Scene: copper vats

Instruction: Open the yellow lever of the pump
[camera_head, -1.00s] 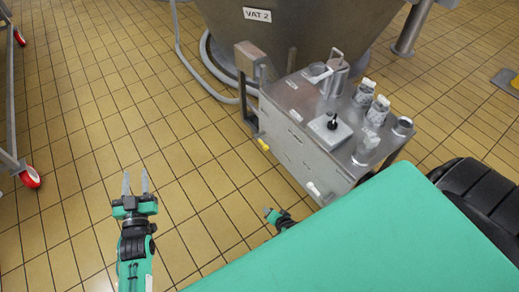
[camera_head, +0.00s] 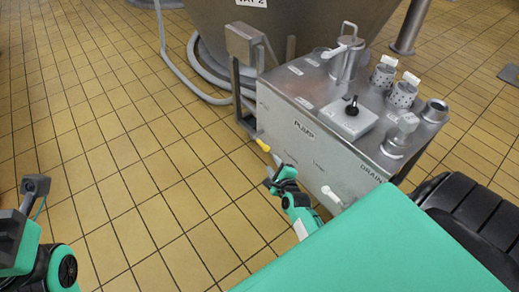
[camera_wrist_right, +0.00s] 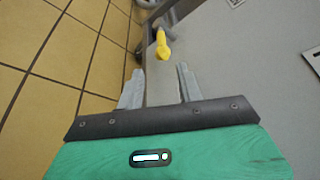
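The steel pump (camera_head: 300,150) is a box marked PUMP and DRAIN. Its small yellow lever (camera_head: 263,145) sticks out low on the front face, near the left end. The yellow lever also shows in the right wrist view (camera_wrist_right: 162,46), just beyond my fingertips and roughly in line with the gap between them. My right gripper (camera_head: 268,177) is just below the lever in the head view.
A white-handled lever (camera_head: 332,195) sits lower right on the pump front. The pump top carries a black knob (camera_head: 352,106) and several pipe fittings. A steel vat (camera_head: 320,18) and grey hoses (camera_head: 195,85) stand behind. The tiled floor on the left is clear.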

